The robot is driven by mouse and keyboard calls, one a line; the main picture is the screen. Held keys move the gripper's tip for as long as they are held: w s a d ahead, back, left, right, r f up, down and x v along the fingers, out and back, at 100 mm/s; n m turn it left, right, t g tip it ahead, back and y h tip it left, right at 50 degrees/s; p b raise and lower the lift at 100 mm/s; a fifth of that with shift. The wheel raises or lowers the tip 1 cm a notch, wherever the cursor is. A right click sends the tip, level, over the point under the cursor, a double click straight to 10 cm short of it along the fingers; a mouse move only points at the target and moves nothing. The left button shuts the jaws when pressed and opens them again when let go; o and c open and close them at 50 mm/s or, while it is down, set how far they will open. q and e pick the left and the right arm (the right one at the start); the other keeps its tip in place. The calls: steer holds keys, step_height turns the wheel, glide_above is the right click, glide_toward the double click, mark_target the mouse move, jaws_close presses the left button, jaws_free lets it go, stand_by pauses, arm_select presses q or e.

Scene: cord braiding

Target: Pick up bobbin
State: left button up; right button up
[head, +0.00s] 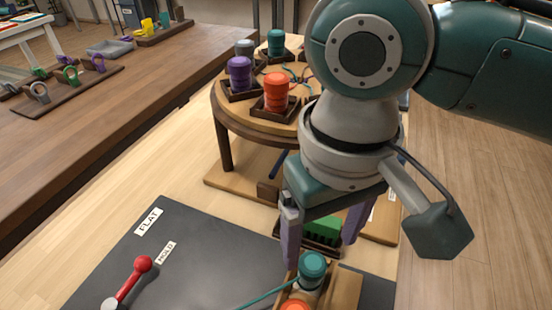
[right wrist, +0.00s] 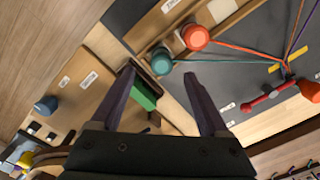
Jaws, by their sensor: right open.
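A teal bobbin (head: 312,268) stands in a wooden holder at the bottom of the head view, with an orange bobbin (head: 296,306) beside it. Both show in the right wrist view, the teal bobbin (right wrist: 161,63) just beyond the fingertips and the orange bobbin (right wrist: 195,37) further up. Cords run from both. My right gripper (head: 320,250) has purple fingers spread wide, empty, above and behind the teal bobbin. On the round stand, purple (head: 239,73), orange (head: 276,92), teal (head: 276,42) and grey (head: 245,48) bobbins sit in dark trays. My left gripper is not in view.
A green block (head: 322,231) sits in a dark holder between my right fingers. A dark mat (head: 200,260) carries a red-knobbed lever (head: 143,264) and FLAT and HOLD labels. The round wooden stand (head: 260,128) is behind. A brown bench (head: 100,130) with hooked racks runs along the left.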

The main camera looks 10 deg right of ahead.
mark_target(313, 263)
steer(key=shift+s+f, duration=0.1)
steer(key=shift+f, duration=0.85)
steer(key=f, duration=0.2)
steer(key=f+b, duration=0.1)
steer(key=f, duration=0.2)
steer(key=shift+w+a+b, duration=0.15)
steer(key=shift+w+b, duration=0.05)
steer(key=shift+b, duration=0.1)
steer(key=shift+c, duration=0.4)
jaws_close()
